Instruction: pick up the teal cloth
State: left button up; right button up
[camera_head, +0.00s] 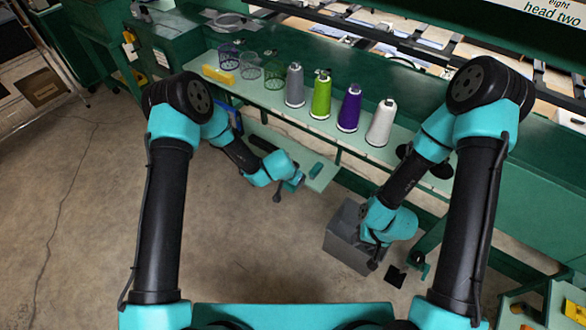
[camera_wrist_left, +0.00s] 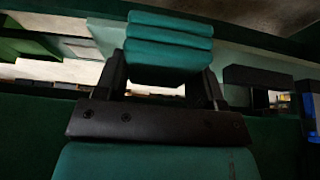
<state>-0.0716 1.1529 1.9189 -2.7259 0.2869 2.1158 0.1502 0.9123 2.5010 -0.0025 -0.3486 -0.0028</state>
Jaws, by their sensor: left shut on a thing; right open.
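The teal cloth (camera_wrist_left: 168,45) is a folded stack of several layers, held between the two black fingers of my left gripper (camera_wrist_left: 165,82) in the left wrist view. In the head view, a small dark teal piece (camera_head: 316,170), which looks like the cloth, shows at the tip of my left gripper (camera_head: 301,178) over a low pale green shelf. I cannot tell whether the cloth touches the shelf. My right gripper (camera_head: 407,270) is open and empty, at the lower right beside a grey bin.
Grey, green, purple and white thread cones (camera_head: 350,108) stand on the pale green ledge, with wire cups (camera_head: 250,66) and a yellow block (camera_head: 217,75) to their left. The grey bin (camera_head: 345,238) is on the floor. Open concrete floor lies at left.

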pick_arm(q)
jog(key=shift+s+r, duration=0.1)
jog(key=shift+s, duration=0.8)
jog(key=o, duration=0.3)
jog(key=shift+c, duration=1.2)
jog(key=shift+w+a, duration=0.1)
